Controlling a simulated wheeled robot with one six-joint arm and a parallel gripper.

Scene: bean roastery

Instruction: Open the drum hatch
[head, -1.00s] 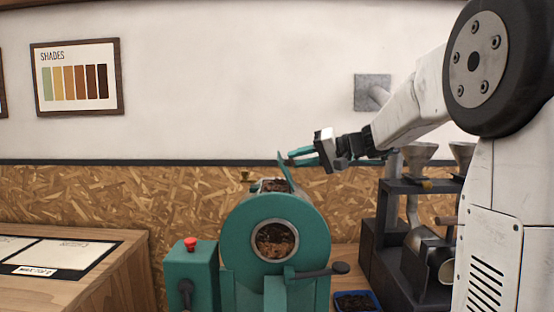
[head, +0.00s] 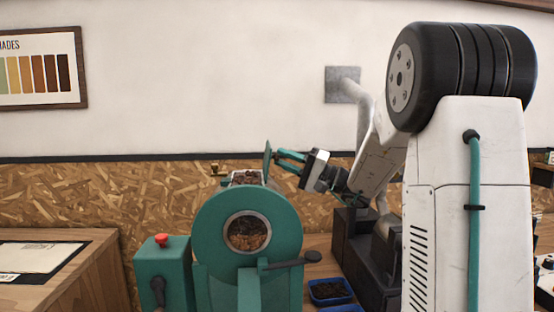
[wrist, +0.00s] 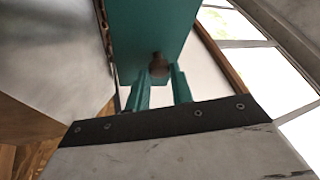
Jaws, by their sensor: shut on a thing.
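The teal drum roaster (head: 204,228) stands in the middle of the head view, with a round front window showing brown beans. Its teal drum hatch (head: 267,160) stands about upright at the right edge of the top opening (head: 246,178), where dark beans show. My gripper (head: 284,158) reaches in from the right and is shut on the hatch knob. In the wrist view the hatch (wrist: 150,25) fills the upper middle, and its dark round knob (wrist: 158,64) sits between my fingertips (wrist: 160,78).
A teal control box (head: 168,268) with a red button stands left of the drum. A dark handle (head: 292,259) sticks out at the drum's front right. Blue trays of beans (head: 330,290) lie at lower right, near a dark stand. A wooden counter (head: 85,270) is at left.

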